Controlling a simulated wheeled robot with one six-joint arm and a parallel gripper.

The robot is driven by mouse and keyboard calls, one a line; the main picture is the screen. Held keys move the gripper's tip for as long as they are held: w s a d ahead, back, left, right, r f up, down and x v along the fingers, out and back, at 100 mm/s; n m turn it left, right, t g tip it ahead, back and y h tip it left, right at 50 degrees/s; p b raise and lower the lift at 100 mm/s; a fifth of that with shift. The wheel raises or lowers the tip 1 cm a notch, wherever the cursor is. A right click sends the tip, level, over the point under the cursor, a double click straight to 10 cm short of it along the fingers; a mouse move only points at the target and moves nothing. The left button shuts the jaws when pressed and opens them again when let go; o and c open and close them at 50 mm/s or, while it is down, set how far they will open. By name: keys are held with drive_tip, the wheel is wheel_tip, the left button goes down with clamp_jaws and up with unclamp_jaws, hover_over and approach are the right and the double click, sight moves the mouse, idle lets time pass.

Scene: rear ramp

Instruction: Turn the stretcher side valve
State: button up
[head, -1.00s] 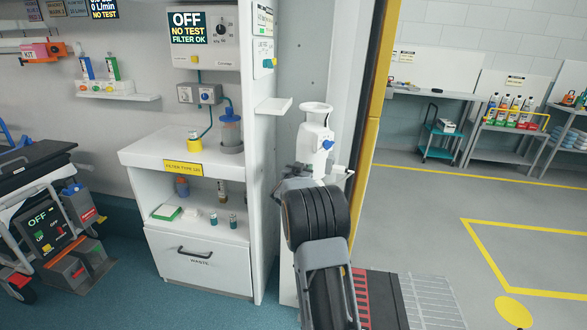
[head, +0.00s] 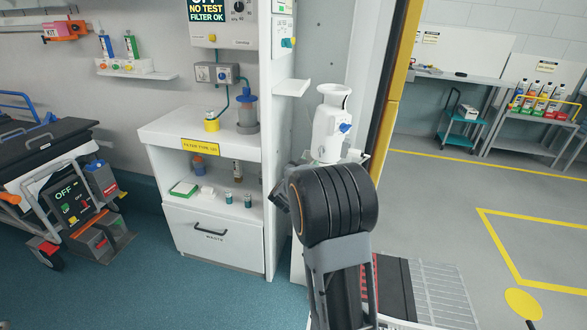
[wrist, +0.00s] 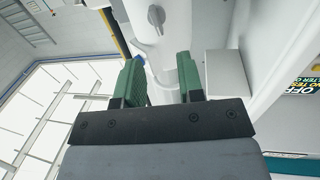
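A white upright body (head: 330,125) with a flared top stands beside the shelf unit in the head view. A blue knob (head: 345,128) is on its right side. In the wrist view a white column (wrist: 170,45) lies ahead of my gripper (wrist: 160,65). Its two green fingers are apart, with nothing gripped between them. A blue piece (wrist: 138,59) shows by the left fingertip, partly hidden; I cannot tell whether they touch. A grey knob (wrist: 156,17) is farther ahead. My arm hides the gripper in the head view. The stretcher (head: 50,170) is at the left; no valve is clear on it.
The white shelf unit (head: 215,240) with a waste drawer stands left of my arm. A small wall shelf (head: 291,87) juts out near the white body. A yellow-edged door frame (head: 392,110) and a ramp (head: 425,290) are to the right. Teal floor is clear at the lower left.

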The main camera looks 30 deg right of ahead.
drive_tip(key=shift+v, duration=1.85)
